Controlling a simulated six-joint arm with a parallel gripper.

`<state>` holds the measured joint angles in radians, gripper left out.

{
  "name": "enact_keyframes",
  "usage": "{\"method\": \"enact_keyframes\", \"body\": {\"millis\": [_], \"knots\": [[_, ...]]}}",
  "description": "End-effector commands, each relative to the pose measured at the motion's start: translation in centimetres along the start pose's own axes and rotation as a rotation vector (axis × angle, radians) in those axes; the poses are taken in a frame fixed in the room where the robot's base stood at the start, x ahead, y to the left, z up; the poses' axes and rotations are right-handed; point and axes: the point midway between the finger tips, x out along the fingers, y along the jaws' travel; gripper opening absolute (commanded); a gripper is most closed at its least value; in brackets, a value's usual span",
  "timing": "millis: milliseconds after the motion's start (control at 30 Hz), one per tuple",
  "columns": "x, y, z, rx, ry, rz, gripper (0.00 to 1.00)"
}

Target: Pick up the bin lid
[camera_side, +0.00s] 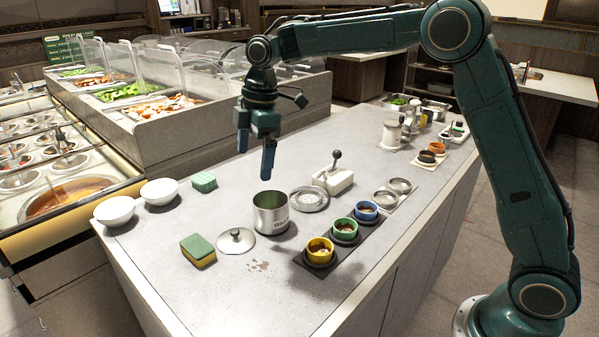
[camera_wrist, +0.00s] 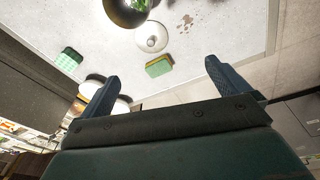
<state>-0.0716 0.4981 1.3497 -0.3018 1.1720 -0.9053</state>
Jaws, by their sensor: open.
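The bin lid (camera_side: 236,240) is a round silver disc with a dark knob. It lies flat on the grey counter, just left of the metal bin (camera_side: 271,214), which stands upright and open. In the wrist view the lid (camera_wrist: 151,38) shows near the top middle, below the bin (camera_wrist: 125,12), which is cut by the frame edge and has something green inside. My gripper (camera_side: 256,158) hangs above the counter, behind the bin and well above the lid. Its blue fingers are apart with nothing between them; the wrist view shows both fingers (camera_wrist: 163,82).
A green-yellow sponge (camera_side: 198,250) lies left of the lid, another green sponge (camera_side: 203,182) farther back. Two white bowls (camera_side: 115,211) stand at the left edge. Yellow, green and blue sauce cups (camera_side: 344,230) sit on a dark mat right of the bin. A brown spill (camera_side: 258,265) marks the counter.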

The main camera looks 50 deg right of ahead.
Motion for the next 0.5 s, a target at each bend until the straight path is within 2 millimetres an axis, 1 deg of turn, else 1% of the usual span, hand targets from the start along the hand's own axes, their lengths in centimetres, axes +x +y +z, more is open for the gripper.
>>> {"method": "enact_keyframes", "body": {"millis": [33,100,300,400,500], "knots": [[1.2,0.8,-0.4,-0.037,-0.004,-0.014,1.0],[2.7,1.6,-0.9,-0.087,-0.008,-0.031,1.0],[6.4,3.6,-1.9,-0.218,-0.015,-0.07,1.0],[7.8,4.1,-2.1,-0.262,-0.017,-0.084,1.0],[8.6,4.4,-2.3,-0.291,-0.017,-0.093,1.0]]}}
